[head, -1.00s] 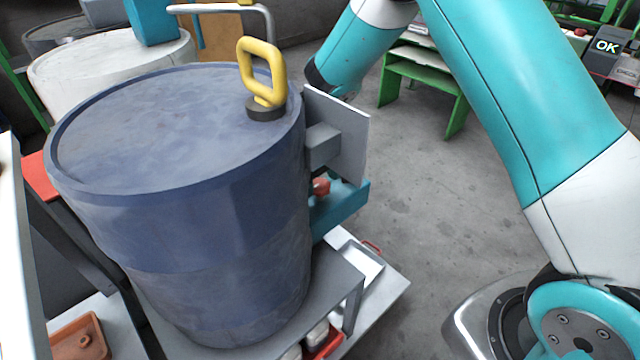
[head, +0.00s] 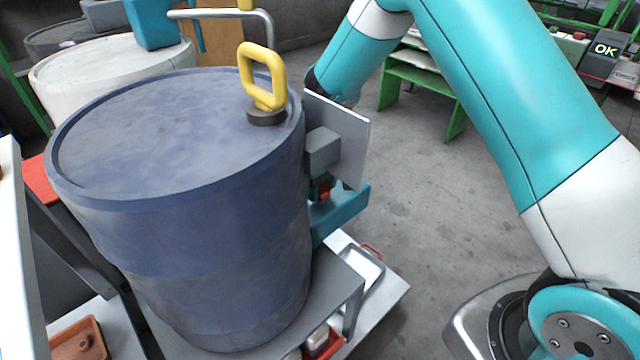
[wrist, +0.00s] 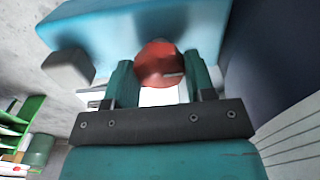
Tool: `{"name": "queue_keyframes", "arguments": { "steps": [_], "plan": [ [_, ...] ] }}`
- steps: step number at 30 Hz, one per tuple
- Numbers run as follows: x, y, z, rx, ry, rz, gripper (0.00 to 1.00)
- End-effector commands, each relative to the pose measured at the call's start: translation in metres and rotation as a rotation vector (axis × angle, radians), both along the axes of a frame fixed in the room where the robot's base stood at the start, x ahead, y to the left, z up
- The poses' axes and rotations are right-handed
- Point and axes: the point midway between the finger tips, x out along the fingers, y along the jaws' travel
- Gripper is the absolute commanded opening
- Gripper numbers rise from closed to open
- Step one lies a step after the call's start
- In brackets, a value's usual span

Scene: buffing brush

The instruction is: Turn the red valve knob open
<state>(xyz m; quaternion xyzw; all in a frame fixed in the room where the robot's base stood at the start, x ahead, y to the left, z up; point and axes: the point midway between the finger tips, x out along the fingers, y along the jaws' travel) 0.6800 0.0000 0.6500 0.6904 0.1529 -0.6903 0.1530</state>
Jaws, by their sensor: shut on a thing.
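The red valve knob (wrist: 160,62) is round and sits against a blue-teal body in the wrist view. My gripper (wrist: 157,66) has its two teal fingers on either side of the knob and is shut on it. In the head view a small part of the red knob (head: 325,194) shows at the teal housing (head: 345,212), right of the blue drum. Most of my gripper is hidden there behind the drum and a grey plate. I cannot tell the knob's turn angle.
A large blue drum (head: 170,130) with a yellow handle (head: 280,82) stands close left of my arm. The grey plate (head: 348,135) stands beside it. A white tray (head: 365,275) lies below. The floor (head: 420,220) to the right is clear.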

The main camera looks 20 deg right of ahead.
Motion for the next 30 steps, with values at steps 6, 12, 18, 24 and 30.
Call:
{"name": "queue_keyframes", "arguments": {
  "steps": [6,12,18,24,30],
  "plan": [
    [-0.0002,0.0002,0.0031,0.0,0.002,0.125,0.26],
    [-0.0003,0.0002,0.0037,0.0,0.001,0.302,0.26],
    [-0.0001,0.0003,0.0034,0.0,0.001,0.493,0.26],
    [0.0001,0.0004,0.0032,0.0,0.001,0.683,0.26],
    [0.0001,0.0005,0.0027,0.001,0.001,0.873,0.26]
  ]
}}
